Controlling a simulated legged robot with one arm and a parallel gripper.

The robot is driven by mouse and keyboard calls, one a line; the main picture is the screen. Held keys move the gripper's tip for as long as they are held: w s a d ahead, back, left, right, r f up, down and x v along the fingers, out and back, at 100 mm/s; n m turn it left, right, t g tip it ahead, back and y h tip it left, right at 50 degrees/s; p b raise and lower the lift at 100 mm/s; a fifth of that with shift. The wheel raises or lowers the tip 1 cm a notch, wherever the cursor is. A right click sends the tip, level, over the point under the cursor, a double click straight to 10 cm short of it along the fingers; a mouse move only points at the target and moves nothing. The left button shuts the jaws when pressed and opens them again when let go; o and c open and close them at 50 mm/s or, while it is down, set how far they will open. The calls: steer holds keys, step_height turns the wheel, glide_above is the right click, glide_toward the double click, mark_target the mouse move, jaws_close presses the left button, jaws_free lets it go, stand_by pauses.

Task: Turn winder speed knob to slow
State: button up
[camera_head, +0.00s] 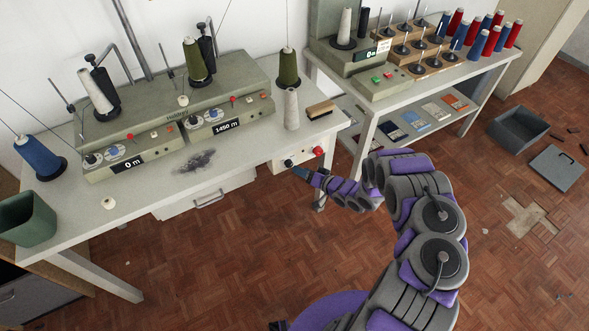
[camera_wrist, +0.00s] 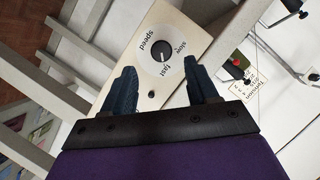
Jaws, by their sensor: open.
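The winder speed knob (camera_wrist: 161,57) is small and black, on a round white dial printed "speed", "slow" and "fast". The dial is on a cream control box (camera_head: 281,178) under the right end of the winder table. My gripper (camera_wrist: 160,80) is open, with one dark finger on each side of the picture below the dial. The knob shows between and beyond the fingertips, and neither finger is seen touching it. In the head view, my gripper (camera_head: 299,171) is close in front of the box and partly hides it.
A red knob (camera_head: 318,151) is on the same box, right of my gripper. The winder table (camera_head: 225,170) carries thread cones, a brush (camera_head: 321,111) and grey fluff (camera_head: 197,160). A second bench (camera_head: 425,78) stands at the right. Open parquet floor lies in front.

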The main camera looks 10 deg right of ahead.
mark_target(291, 166)
steer(key=shift+b+x, duration=0.5)
steer(key=shift+x, duration=2.15)
steer(key=c, duration=1)
